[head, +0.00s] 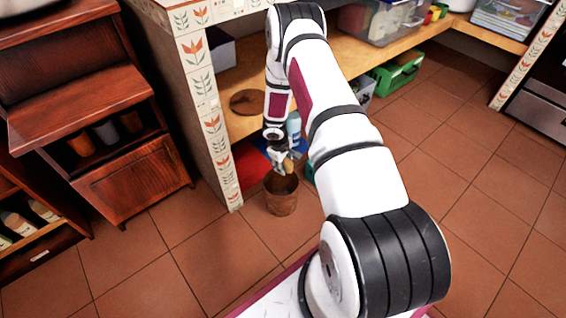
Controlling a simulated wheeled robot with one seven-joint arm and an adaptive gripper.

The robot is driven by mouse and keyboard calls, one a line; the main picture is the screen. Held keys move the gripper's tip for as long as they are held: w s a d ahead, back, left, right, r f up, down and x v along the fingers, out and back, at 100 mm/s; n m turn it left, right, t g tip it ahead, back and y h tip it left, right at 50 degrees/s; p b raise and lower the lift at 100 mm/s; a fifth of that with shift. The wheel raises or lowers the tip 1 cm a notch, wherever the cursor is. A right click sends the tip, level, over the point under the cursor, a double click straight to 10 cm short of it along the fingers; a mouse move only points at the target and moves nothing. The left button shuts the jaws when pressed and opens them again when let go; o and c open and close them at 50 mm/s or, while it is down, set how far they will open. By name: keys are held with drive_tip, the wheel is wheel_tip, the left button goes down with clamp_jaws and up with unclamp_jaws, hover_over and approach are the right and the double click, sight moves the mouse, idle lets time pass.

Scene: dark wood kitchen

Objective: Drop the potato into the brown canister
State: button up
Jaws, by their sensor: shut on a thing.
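The brown canister (281,203) stands upright on the tiled floor near the tiled corner post. Its open top faces up. My gripper (286,167) is just above the canister's opening, pointing down. It is shut on a small tan thing, which looks like the potato (288,166). The potato is at the canister's mouth; I cannot tell whether it is above the rim or slightly inside. My arm hides part of the area to the right of the canister.
A tiled post (217,150) stands close to the left of the canister. A wooden shelf (240,80) with a round brown item (248,102) is behind. A green crate (397,72) is at the back. A dark wood cabinet (130,185) is at left. Floor in front is clear.

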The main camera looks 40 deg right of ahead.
sight(285, 169)
drive_tip(key=shift+a+b+x, duration=0.25)
drive_tip(key=shift+b+x, duration=0.35)
drive_tip(key=shift+x, duration=0.5)
drive_tip(key=shift+a+b+x, duration=0.25)
drive_tip(key=shift+b+x, duration=0.3)
drive_tip(key=shift+x, duration=0.6)
drive_tip(key=shift+s, duration=0.15)
drive_tip(key=o, duration=1.3)
drive_tip(key=v, duration=1.2)
drive_tip(key=shift+d, duration=0.1)
